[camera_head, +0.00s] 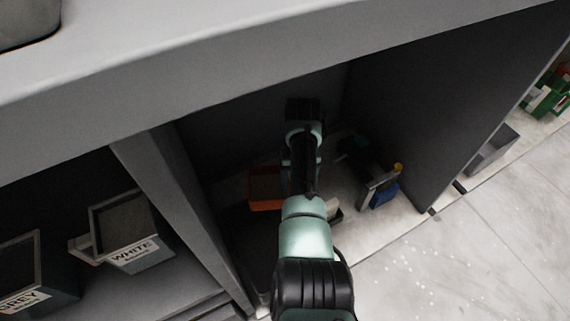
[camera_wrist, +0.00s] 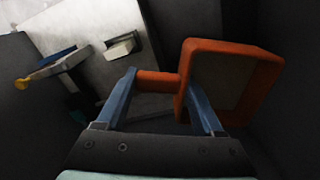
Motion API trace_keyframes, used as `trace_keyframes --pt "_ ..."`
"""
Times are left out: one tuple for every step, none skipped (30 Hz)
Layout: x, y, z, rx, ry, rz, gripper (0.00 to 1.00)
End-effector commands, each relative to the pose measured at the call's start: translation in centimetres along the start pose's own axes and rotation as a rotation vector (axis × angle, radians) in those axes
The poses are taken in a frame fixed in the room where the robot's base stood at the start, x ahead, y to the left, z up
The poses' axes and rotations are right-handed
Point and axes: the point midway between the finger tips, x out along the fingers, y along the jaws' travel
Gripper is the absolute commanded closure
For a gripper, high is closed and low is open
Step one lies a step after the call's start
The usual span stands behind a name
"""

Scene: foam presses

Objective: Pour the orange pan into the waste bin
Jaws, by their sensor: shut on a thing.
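The orange pan (camera_wrist: 190,85) has a square rim, and a dull brown-grey inside shows in the wrist view. Its short orange handle (camera_wrist: 157,84) lies between the blue fingers of my gripper (camera_wrist: 160,90), which is shut on it. In the head view the orange pan (camera_head: 265,204) is inside a dark bay, left of my arm, and my arm hides part of it. A dark bin-like shape (camera_head: 250,243) is below the pan in the head view; I cannot tell whether it is the waste bin.
A brush-like tool with blue and yellow parts (camera_head: 381,189) lies right of my arm. Dark walls enclose the bay, with a grey top above. Bins labelled WHITE (camera_head: 133,253) and GREY (camera_head: 22,297) stand in the left bay. Open floor (camera_head: 450,260) lies at the lower right.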

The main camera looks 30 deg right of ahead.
Motion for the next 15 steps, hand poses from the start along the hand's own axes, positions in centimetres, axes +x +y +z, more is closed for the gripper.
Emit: trace_keyframes --pt "0.35 0.24 -0.07 0.003 0.001 0.0 1.0" --pt "0.38 0.31 -0.08 0.003 0.001 0.0 1.0" --pt "0.39 0.38 -0.08 0.004 0.002 0.0 1.0" --pt "0.38 0.41 -0.08 0.004 0.004 0.0 1.0" --pt "0.37 0.42 -0.07 0.005 0.007 0.0 1.0" --pt "0.34 0.42 -0.04 0.005 0.011 0.0 1.0" --pt "0.32 0.41 -0.02 0.004 0.015 0.0 1.0" --pt "0.3 0.39 0.0 0.004 0.021 0.0 1.0" --pt "0.3 0.37 0.02 0.004 0.03 0.0 1.0" --pt "0.32 0.37 0.04 0.004 0.038 0.0 1.0" --pt "0.32 0.36 0.06 0.004 0.046 0.0 1.0" --pt "0.32 0.36 0.11 0.004 0.058 0.0 1.0" --pt "0.36 0.36 0.15 0.004 0.067 0.0 1.0" --pt "0.34 0.37 0.15 0.004 0.078 0.0 1.0" --pt "0.37 0.38 0.22 0.005 0.09 0.001 1.0"
